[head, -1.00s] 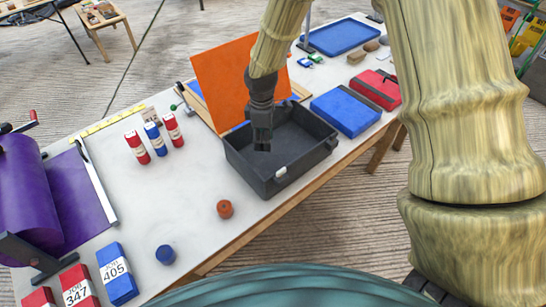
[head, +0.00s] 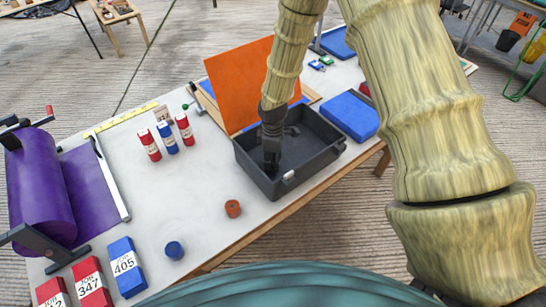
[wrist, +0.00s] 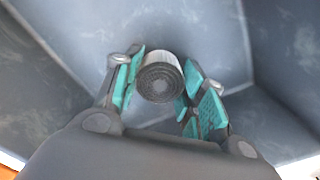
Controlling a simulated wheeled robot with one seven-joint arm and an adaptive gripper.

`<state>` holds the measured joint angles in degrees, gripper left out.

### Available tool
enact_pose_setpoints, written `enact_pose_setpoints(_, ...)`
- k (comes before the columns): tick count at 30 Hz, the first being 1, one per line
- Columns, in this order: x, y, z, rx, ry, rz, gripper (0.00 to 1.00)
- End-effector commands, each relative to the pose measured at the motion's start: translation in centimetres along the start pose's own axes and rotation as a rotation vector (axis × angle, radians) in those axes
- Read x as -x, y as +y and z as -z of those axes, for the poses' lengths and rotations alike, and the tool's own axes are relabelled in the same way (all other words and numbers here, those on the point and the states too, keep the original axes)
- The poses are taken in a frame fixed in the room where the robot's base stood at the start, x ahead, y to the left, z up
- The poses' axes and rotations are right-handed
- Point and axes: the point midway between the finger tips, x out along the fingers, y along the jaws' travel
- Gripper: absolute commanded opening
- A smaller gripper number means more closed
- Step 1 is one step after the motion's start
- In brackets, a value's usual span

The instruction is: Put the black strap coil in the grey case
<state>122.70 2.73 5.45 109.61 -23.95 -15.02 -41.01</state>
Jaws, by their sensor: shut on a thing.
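The grey case (head: 318,168) stands open on the table, and its inside walls fill most of the wrist view (wrist: 190,25). My gripper (head: 271,164) reaches down into the left part of the case. In the wrist view my gripper (wrist: 165,95) is shut on the black strap coil (wrist: 160,80). The coil sits between the teal finger pads with its wound end facing the camera. In the head view the coil is hidden by the gripper. I cannot tell whether it touches the case floor.
An orange coil (head: 233,208) and a blue coil (head: 174,250) lie left of the case. An orange panel (head: 238,85) stands behind it, and a blue box (head: 350,115) at its right. Red and blue bottles (head: 167,137) and a purple roll (head: 38,185) are further left.

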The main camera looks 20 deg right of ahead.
Motion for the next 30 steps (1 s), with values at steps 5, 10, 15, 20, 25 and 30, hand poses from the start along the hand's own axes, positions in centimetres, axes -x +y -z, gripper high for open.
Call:
enact_pose_setpoints(5,-0.06,0.04,0.01,0.0,0.0,-0.001,0.16)
enact_pose_setpoints(10,-0.3,0.03,0.0,0.0,0.0,0.0,0.16)
enact_pose_setpoints(15,-0.33,0.03,-0.01,0.0,0.0,0.0,0.62)
enact_pose_setpoints(20,-0.32,0.03,0.0,0.0,0.0,0.0,0.62)
enact_pose_setpoints(25,-0.21,0.04,0.0,0.0,0.001,-0.001,0.62)
enact_pose_setpoints(30,0.53,0.11,0.02,-0.001,0.002,-0.002,0.62)
